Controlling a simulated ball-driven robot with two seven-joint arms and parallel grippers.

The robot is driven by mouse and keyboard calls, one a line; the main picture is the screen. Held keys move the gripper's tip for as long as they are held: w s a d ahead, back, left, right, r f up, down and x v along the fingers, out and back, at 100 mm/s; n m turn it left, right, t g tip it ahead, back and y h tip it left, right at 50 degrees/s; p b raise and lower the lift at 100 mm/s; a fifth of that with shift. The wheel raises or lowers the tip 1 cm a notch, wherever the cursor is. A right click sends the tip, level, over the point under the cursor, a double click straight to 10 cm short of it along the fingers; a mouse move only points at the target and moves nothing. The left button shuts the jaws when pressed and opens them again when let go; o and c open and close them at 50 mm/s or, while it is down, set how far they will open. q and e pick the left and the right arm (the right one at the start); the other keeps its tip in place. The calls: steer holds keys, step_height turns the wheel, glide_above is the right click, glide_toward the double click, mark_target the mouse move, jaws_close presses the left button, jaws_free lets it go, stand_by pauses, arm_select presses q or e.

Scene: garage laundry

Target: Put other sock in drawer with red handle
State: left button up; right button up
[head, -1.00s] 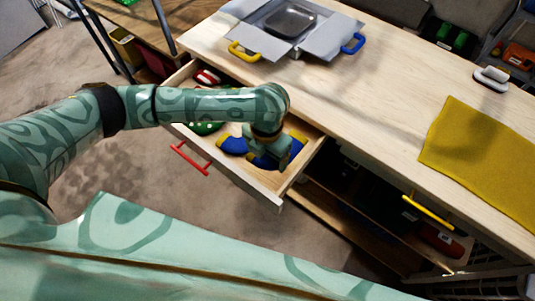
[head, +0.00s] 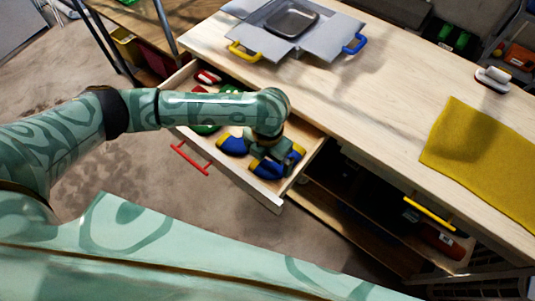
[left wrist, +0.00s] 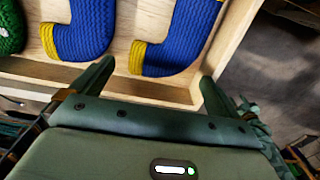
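The drawer with the red handle (head: 190,158) is pulled out below the table, its wooden front rim (head: 245,186) showing. Inside, at its right end, lie two blue knitted socks with yellow parts. One sock (head: 232,145) is left of my left gripper (head: 274,166); the other sock (head: 292,161) is partly hidden by it. In the left wrist view both socks, the first sock (left wrist: 85,38) and the other sock (left wrist: 178,40), lie side by side on the drawer floor. My right gripper is not in view.
Green and red items (head: 207,77) lie in the drawer's left part. On the table are a grey open box (head: 285,38) with yellow and blue handles, a yellow cloth (head: 485,160) and a white-topped brush (head: 493,79). A yellow handle (head: 429,213) is lower right.

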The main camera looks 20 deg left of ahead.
mark_target(268, 166)
arm_select(q)
step_height(268, 166, up, 13)
steer(key=p, duration=0.5)
steer(key=shift+r, duration=0.1)
stand_by(0.4)
steer(key=shift+a, duration=0.1)
